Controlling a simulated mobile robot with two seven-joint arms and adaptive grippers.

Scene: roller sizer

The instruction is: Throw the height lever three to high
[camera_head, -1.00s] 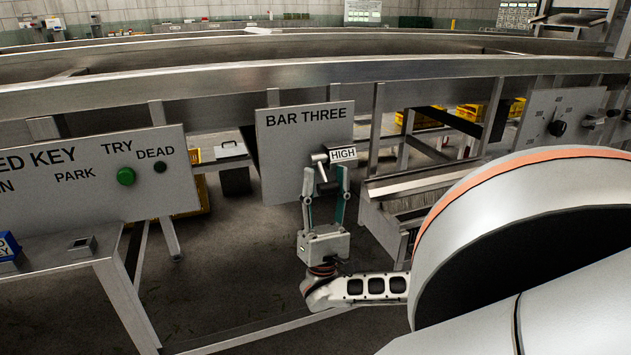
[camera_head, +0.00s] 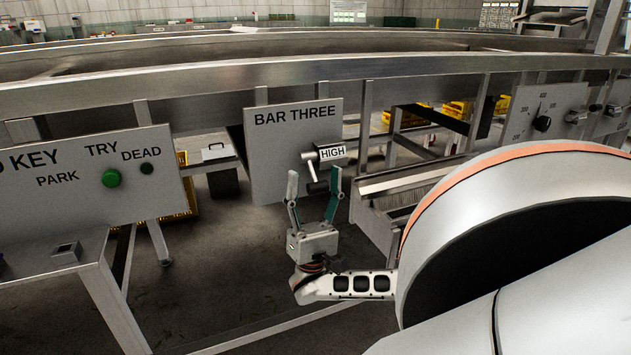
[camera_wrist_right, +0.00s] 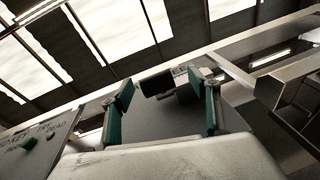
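The height lever (camera_head: 312,172) is on the grey BAR THREE panel (camera_head: 270,170). Its thin arm slants downward from a metal hub, with a dark grip at its lower end. A white HIGH label (camera_head: 332,153) shows beside the hub. My right gripper (camera_head: 314,178) points up at the lever with its fingers spread, one on each side of the dark grip. In the right wrist view my right gripper (camera_wrist_right: 166,95) is open, and a dark block (camera_wrist_right: 158,85) shows between and beyond the fingertips. Contact with the lever cannot be told. My left gripper is not in view.
A key panel (camera_head: 90,180) with a green button (camera_head: 111,178) stands at the left. A dial panel (camera_head: 545,115) is at the right. A long metal rail (camera_head: 200,80) runs above the panels. Floor shows open below the BAR THREE panel.

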